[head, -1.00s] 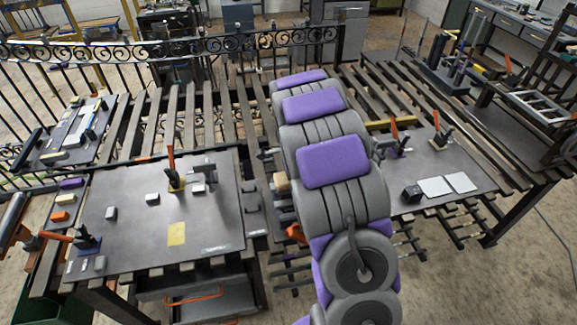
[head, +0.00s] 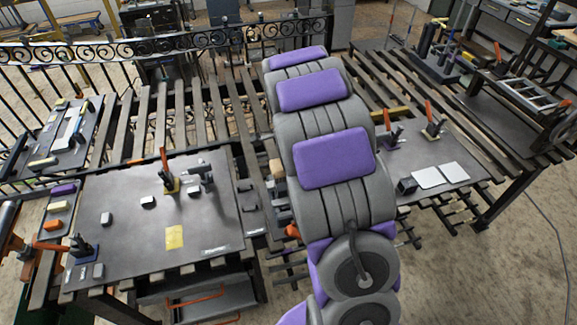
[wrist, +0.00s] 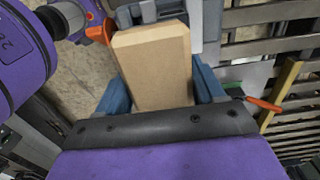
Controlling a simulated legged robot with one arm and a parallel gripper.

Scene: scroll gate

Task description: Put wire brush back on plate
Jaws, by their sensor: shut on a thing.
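My gripper (wrist: 158,80) shows in the wrist view, its blue fingers closed on either side of a tan wooden block. I take this block to be the wire brush (wrist: 152,55); no bristles show. In the head view, a small tan part of the brush (head: 277,168) shows left of my purple and grey arm, which hides the gripper. A broad dark plate (head: 130,235) lies on the left bench, with small blocks, clamps and a yellow patch on it. Another dark plate (head: 455,160) lies right of my arm. I cannot tell which plate is meant.
A slatted metal bench (head: 160,120) spans the scene, with a scrollwork gate (head: 190,42) along its far side. Orange-handled clamps (head: 433,120) stand on the right plate beside two pale sheets (head: 440,175). The left plate's front middle is fairly clear.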

